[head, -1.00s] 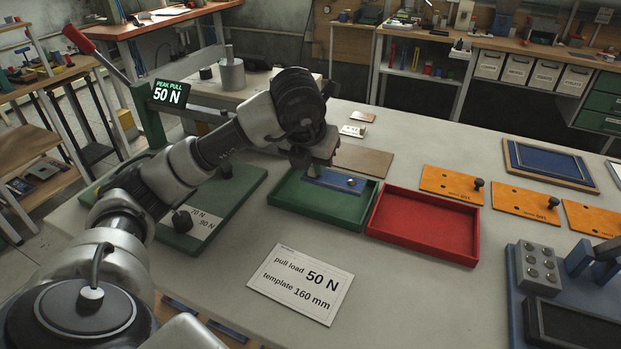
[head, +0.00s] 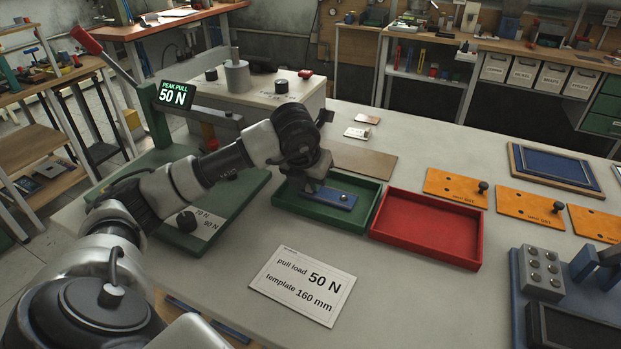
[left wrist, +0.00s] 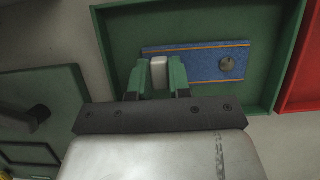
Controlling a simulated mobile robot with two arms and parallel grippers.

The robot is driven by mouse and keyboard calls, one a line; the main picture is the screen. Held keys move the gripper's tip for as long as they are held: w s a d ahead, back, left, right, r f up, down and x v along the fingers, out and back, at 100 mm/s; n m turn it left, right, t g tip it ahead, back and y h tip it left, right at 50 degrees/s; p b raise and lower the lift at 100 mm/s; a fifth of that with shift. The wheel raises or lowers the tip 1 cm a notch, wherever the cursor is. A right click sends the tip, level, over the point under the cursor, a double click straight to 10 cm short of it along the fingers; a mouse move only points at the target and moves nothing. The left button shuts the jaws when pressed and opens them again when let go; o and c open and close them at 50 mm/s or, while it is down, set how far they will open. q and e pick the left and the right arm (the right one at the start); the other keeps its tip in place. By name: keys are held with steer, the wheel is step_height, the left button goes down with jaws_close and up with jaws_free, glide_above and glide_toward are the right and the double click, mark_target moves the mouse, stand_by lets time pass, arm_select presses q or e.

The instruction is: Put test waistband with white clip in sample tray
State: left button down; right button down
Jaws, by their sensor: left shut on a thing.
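The test waistband is a blue strip (head: 338,199) with orange edge lines and a round metal stud. It lies low inside the green tray (head: 285,203), along the tray's length. In the left wrist view it shows as the blue strip (left wrist: 205,62) over the green tray floor (left wrist: 120,35). Its white clip (left wrist: 158,72) is at the left end, between my left gripper's green fingers (left wrist: 158,80). My left gripper (head: 312,186) reaches down into the tray and is shut on the clip end. Whether the strip rests flat on the floor is hard to tell. My right gripper is not in view.
A red tray (head: 430,262) stands right beside the green one. A card (head: 303,286) reading pull load 50 N lies in front. Orange template plates (head: 455,188) lie to the right. The pull tester display (head: 175,95) reads 50 N at the left.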

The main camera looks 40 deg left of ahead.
arm_select(q)
steer(key=c, duration=1.1)
jaws_free()
steer(key=shift+o, duration=0.2)
steer(key=shift+r, duration=0.15)
steer(key=v, duration=1.2)
steer(key=shift+p, duration=0.35)
